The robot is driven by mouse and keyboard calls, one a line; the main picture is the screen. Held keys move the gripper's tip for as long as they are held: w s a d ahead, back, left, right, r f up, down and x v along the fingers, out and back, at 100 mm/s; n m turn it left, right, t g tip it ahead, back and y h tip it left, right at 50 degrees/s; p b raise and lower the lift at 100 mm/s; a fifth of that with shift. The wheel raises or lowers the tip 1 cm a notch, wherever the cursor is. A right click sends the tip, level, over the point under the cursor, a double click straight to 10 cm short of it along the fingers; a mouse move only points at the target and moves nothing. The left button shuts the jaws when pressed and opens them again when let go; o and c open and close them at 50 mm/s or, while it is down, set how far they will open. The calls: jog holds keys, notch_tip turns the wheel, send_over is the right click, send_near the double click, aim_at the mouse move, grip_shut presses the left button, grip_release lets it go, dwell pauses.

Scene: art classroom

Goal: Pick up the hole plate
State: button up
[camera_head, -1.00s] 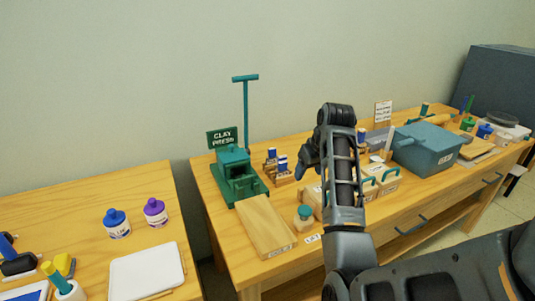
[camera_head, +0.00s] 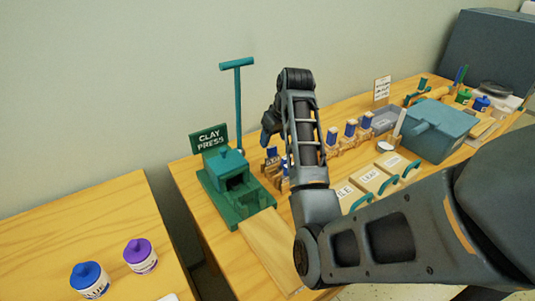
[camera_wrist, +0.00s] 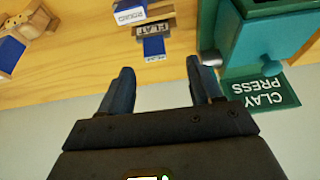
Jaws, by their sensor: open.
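Several blue-and-white pieces stand in small wooden holders along the back of the table. I cannot tell which of them is the hole plate. In the head view, some pieces (camera_head: 351,128) stand right of my arm, and others are partly hidden behind it.
The green clay press (camera_head: 235,185) with its tall T-handle (camera_head: 238,95) and sign (camera_head: 209,138) stands close left of my gripper. A wooden board (camera_head: 268,245) lies before it. Lidded boxes with green handles (camera_head: 368,178) and a blue-grey box (camera_head: 437,128) are at right.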

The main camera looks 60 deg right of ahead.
aim_at(273, 147)
jog(key=x, duration=0.6)
jog(key=shift+s+d+f+p, duration=0.1)
jog(key=shift+d+f+p, duration=0.2)
jog(key=shift+d+p, duration=0.1)
jog(key=c, duration=1.1)
jog(key=shift+r, duration=0.1)
